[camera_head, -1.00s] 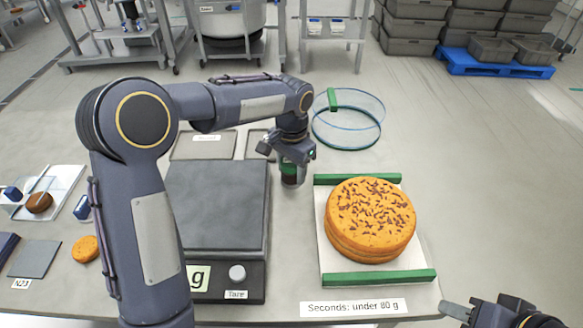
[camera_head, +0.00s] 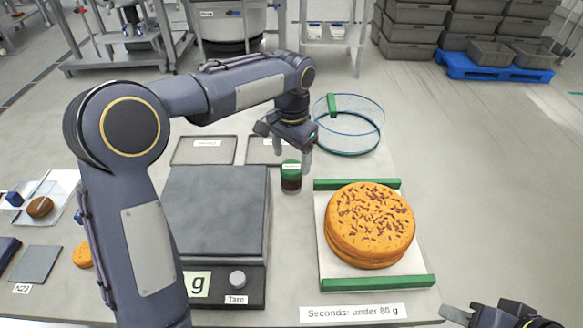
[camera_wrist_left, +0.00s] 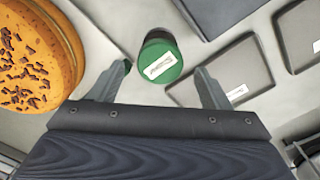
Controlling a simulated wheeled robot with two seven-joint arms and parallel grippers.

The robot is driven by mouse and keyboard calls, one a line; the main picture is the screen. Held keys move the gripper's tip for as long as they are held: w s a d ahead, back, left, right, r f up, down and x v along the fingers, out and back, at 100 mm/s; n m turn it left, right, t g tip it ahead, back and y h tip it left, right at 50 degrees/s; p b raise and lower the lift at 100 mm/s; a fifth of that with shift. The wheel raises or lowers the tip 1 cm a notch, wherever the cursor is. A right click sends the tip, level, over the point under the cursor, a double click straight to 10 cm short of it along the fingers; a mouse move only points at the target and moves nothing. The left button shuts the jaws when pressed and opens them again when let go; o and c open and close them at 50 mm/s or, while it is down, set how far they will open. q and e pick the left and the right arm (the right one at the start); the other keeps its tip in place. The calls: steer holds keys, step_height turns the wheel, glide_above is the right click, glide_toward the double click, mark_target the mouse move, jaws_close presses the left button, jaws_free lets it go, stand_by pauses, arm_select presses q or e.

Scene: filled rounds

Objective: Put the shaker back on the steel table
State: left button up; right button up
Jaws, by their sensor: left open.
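The shaker (camera_head: 291,178), a small dark jar with a green labelled lid, stands upright on the steel table (camera_head: 291,240), between the scale and the cake board. It also shows in the left wrist view (camera_wrist_left: 160,60), lid towards the camera. My left gripper (camera_head: 290,150) is open above the shaker, its fingers clear of the lid; the wrist view shows the fingers apart with nothing between the tips. My right gripper (camera_head: 490,314) is at the bottom right edge, partly cut off; its jaws cannot be made out.
The scale (camera_head: 215,210) is left of the shaker. A seeded round (camera_head: 370,222) sits on a white board with green bars at right. A blue-rimmed hoop (camera_head: 349,125) and two grey trays (camera_head: 203,151) lie behind. Bare table surrounds the shaker.

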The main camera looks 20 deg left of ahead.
mark_target(291, 167)
arm_select(q)
step_height(291, 167, up, 6)
steer(key=shift+f+p, duration=0.15)
steer(key=shift+p, duration=0.15)
stand_by(0.3)
